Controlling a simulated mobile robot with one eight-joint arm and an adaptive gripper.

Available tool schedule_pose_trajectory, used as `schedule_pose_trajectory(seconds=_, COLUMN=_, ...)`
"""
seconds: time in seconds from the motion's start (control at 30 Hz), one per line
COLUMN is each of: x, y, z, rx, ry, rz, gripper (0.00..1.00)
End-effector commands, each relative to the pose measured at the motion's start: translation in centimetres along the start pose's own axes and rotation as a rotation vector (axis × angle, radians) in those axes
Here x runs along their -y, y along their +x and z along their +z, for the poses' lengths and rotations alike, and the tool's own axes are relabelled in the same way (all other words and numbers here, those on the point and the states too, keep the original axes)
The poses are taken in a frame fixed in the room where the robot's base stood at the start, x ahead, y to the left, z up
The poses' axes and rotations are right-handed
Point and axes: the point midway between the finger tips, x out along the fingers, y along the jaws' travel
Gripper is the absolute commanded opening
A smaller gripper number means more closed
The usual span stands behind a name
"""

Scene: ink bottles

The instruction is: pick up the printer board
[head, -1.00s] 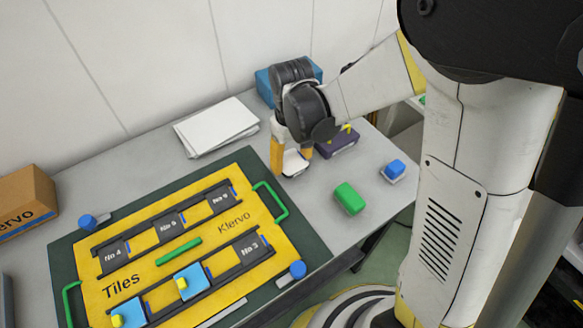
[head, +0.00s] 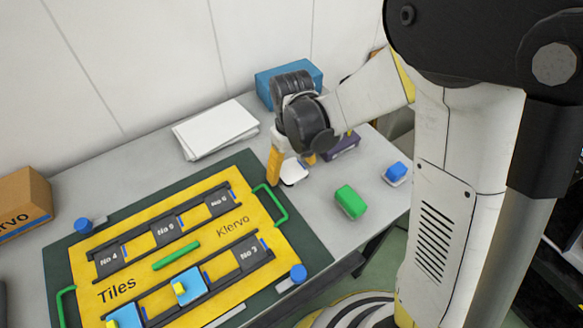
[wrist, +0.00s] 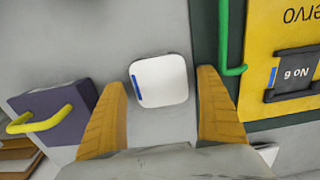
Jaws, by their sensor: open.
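A white rounded square piece with a blue strip on one edge (wrist: 160,80) lies flat on the grey table; I take it for the printer board, though no label shows. It also shows in the head view (head: 294,172), partly covered by my gripper. My gripper (head: 291,164) has yellow fingers pointing down over it. In the wrist view my gripper (wrist: 162,88) is open, with one finger on each side of the piece and gaps between. The fingers' height above the table is hard to tell.
The yellow Tiles board (head: 205,262) with green handles lies close left. A purple block (head: 345,146) with a yellow handle (wrist: 40,119) stands close on the other side. A green block (head: 350,202), a blue-and-white piece (head: 397,173), white sheets (head: 215,130) and a blue box (head: 265,88) are nearby.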

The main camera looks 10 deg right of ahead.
Motion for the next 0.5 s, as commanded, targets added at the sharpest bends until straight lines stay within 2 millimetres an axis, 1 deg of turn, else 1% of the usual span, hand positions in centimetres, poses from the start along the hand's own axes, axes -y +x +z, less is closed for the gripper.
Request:
schedule_pose_trajectory(seconds=0.17, x=0.0, y=-3.6, z=0.1, rx=0.0, ry=0.0, rz=0.0, gripper=0.85)
schedule_pose_trajectory(seconds=0.3, x=0.0, y=-7.0, z=0.1, rx=0.0, ry=0.0, rz=0.0, gripper=0.85)
schedule_pose_trajectory(seconds=0.4, x=0.0, y=-9.1, z=0.0, rx=0.0, ry=0.0, rz=0.0, gripper=0.85)
schedule_pose_trajectory(seconds=0.5, x=0.0, y=-10.6, z=0.0, rx=0.0, ry=0.0, rz=0.0, gripper=0.85)
